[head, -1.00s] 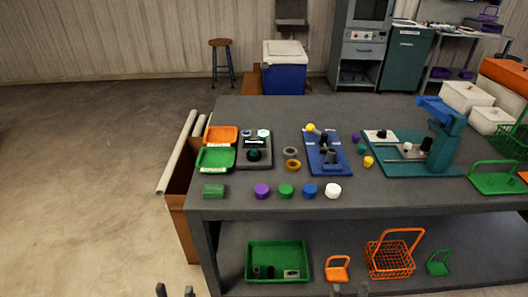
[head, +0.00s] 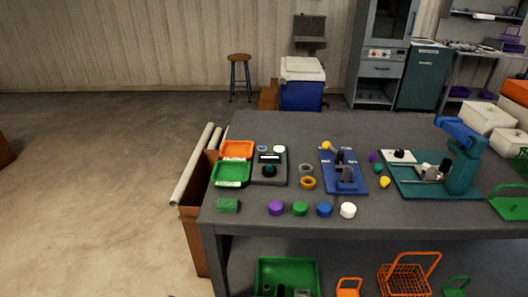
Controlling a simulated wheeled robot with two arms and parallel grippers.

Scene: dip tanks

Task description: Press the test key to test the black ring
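The tester (head: 268,182) is a dark grey box near the left end of the table, with a small lit display (head: 269,158). A blue round key (head: 262,148) and a white round key (head: 279,149) sit at its far edge; I cannot read which is the test key. A dark round piece (head: 269,171) sits on the tester's near half; it may be the black ring, but it is too small to tell. Neither of my grippers shows in the head view.
An orange tray (head: 236,142) and a green tray (head: 230,184) lie left of the tester. A grey ring (head: 306,164) and an orange ring (head: 308,183) lie to its right, before a blue fixture (head: 352,187). Several coloured caps line the front. Pale rolls (head: 192,165) stand beside the table's left end.

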